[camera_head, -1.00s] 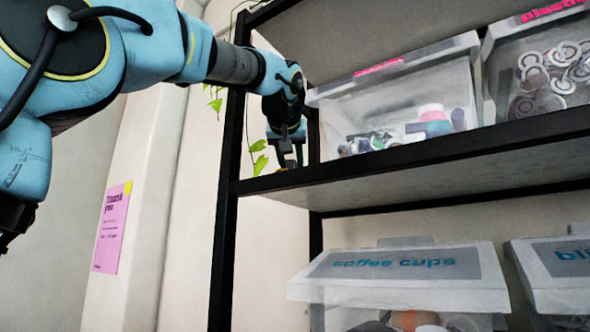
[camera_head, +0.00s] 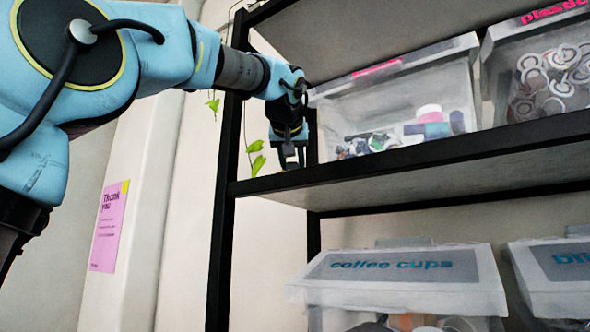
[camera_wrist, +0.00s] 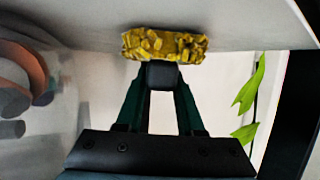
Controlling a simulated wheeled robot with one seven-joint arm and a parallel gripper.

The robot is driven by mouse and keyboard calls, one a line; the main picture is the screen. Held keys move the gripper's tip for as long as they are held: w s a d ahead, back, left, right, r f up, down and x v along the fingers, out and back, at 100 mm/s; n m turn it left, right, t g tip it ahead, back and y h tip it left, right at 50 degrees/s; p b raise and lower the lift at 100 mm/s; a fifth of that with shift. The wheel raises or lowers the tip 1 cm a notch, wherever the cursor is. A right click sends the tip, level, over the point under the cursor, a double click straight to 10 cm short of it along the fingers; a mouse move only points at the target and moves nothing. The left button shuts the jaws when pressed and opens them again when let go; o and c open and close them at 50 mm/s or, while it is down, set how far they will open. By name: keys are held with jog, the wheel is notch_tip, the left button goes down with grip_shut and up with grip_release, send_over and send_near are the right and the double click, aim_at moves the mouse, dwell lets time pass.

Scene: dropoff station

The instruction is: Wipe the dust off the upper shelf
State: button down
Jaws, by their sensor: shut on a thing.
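My gripper (camera_head: 291,157) reaches in at the left end of the upper shelf (camera_head: 450,150), between the left post and a clear bin. In the wrist view my gripper (camera_wrist: 162,72) is shut on a yellow, rough-textured sponge (camera_wrist: 165,45). The sponge lies at the pale shelf surface (camera_wrist: 235,25) and seems to touch it. In the head view the sponge is mostly hidden behind the shelf's front edge and the fingers. I cannot make out dust on the shelf.
A clear bin (camera_head: 440,85) with mixed items stands close right of my gripper. Another bin (camera_head: 540,75) of ring-shaped items is farther right. A black post (camera_head: 228,170) and green leaves (camera_head: 257,160) are at the left. Lidded bins, one labelled coffee cups (camera_head: 395,285), sit below.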

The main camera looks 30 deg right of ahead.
jog(key=shift+r, duration=0.1)
notch_tip(320, 180, up, 4)
jog(key=p, duration=0.3)
jog(key=shift+a+p, duration=0.1)
jog(key=shift+p, duration=0.3)
jog(key=shift+s, duration=0.1)
